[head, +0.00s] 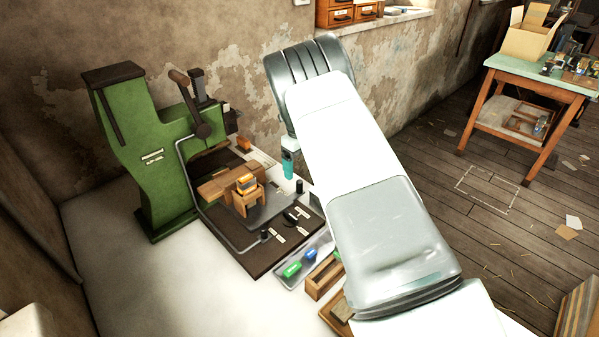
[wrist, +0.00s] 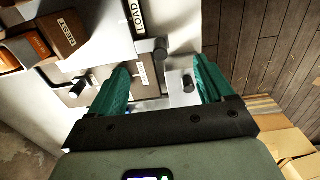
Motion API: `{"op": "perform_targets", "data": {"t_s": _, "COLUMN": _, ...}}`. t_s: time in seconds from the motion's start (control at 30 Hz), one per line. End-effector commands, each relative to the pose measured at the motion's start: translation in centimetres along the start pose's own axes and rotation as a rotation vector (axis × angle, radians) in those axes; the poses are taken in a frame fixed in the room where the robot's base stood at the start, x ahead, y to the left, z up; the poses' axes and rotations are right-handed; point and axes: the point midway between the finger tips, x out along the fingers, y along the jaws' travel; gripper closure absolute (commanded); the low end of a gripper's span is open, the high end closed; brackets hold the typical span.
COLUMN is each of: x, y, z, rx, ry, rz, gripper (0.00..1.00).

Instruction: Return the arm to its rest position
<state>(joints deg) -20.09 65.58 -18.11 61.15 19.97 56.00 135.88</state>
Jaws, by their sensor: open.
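My arm (head: 350,150) reaches over the right side of the press's dark base board, with its white and grey links hiding part of the bench. One teal fingertip of my gripper (head: 288,165) shows below the arm, above the board's right part. In the wrist view my gripper (wrist: 160,82) has its two teal fingers spread apart, and I see nothing held between them. A wooden fixture (head: 240,200) with an orange-topped piece (head: 246,184) sits on the board in front of the press.
A shallow tray (head: 318,246) with a green item (head: 292,269) and a blue item (head: 310,255) lies at the board's front. Beside it is a wooden box (head: 322,278). A black post (head: 299,186) stands near my fingertip. The bench's left front (head: 130,280) is clear.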

Motion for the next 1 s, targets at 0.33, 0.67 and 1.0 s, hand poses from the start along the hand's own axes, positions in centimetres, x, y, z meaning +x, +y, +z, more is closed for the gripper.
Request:
{"op": "perform_targets", "data": {"t_s": 0.33, "x": 0.0, "y": 0.0, "z": 0.0, "rx": 0.000, "ry": 0.001, "rz": 0.000, "gripper": 0.19}}
{"op": "perform_targets", "data": {"t_s": 0.67, "x": -9.4, "y": -0.7, "z": -2.5, "rx": -0.231, "ry": -0.068, "rz": -0.020, "gripper": 0.19}}
{"op": "perform_targets", "data": {"t_s": 1.0, "x": -25.6, "y": 2.6, "z": -12.0, "rx": -0.845, "ry": -0.166, "rz": -0.134, "gripper": 0.19}}
